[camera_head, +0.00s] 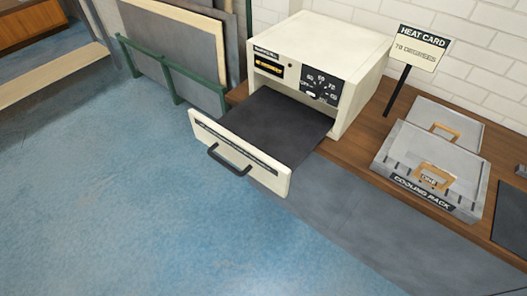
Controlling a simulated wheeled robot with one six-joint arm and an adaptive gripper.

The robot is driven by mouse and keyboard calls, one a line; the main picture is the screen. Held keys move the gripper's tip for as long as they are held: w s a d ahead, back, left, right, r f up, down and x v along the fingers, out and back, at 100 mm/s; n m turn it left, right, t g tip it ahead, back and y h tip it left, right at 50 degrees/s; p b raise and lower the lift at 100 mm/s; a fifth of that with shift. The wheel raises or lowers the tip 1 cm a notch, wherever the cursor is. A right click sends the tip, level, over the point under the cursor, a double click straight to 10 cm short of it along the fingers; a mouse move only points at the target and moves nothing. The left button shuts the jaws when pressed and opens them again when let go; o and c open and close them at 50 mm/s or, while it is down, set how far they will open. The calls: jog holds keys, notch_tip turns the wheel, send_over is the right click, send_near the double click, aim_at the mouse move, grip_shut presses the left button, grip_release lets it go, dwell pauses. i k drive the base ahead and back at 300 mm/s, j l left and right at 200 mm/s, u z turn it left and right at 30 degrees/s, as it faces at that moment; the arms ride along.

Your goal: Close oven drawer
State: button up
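The white oven (318,66) stands on a wooden counter, with a dial panel and a small amber display on its front. Its drawer (274,124) is pulled far out toward the lower left, showing a flat dark surface that looks empty. The white drawer front (238,152) carries a dark bar handle (229,160) and hangs out past the counter's edge over the floor. My gripper is not in view.
A heat card sign (423,48) on a black post stands right of the oven. A grey cooling pack box (431,170) sits farther right on the counter (352,142). Panels in a green rack (172,75) lean at left. The blue floor (120,190) before the drawer is clear.

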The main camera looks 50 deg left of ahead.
aim_at(270, 133)
jog(key=u, duration=1.45)
